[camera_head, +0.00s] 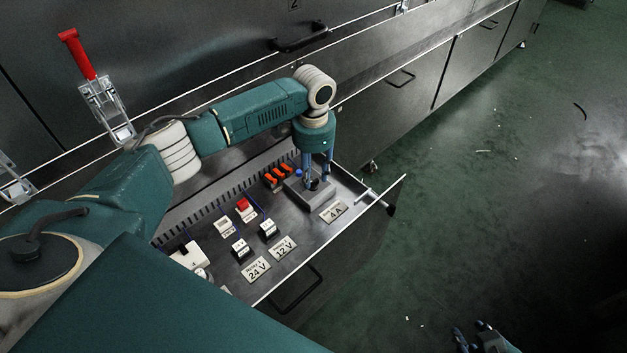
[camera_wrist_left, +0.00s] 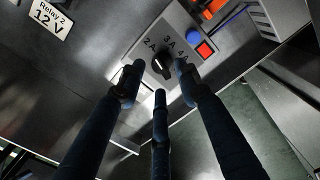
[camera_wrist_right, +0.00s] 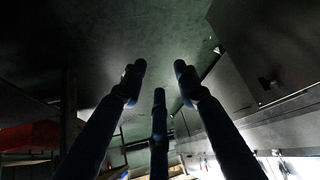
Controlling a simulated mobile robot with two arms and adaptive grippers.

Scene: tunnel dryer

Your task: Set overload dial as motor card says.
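The overload unit (camera_head: 307,197) is a grey box in the open drawer. In the left wrist view its black dial (camera_wrist_left: 162,66) stands among the marks 2A, 3A and 4A. A pale mark shows on the knob; which number it points at is hard to tell. The motor card (camera_head: 333,211), lying beside the unit, reads 4 A; its upper line is too small to read. My left gripper (camera_head: 313,184) points down over the unit, fingers open and spread around the dial; contact cannot be told. My right gripper (camera_head: 482,338) is open and empty over the floor.
The drawer (camera_head: 372,222) also holds orange-levered parts (camera_head: 277,175), relays, a 12 V card (camera_head: 283,248) and a 24 V card (camera_head: 256,268). The unit has a blue button (camera_wrist_left: 194,38) and a red square (camera_wrist_left: 205,50). A red-handled clamp (camera_head: 78,55) stands behind.

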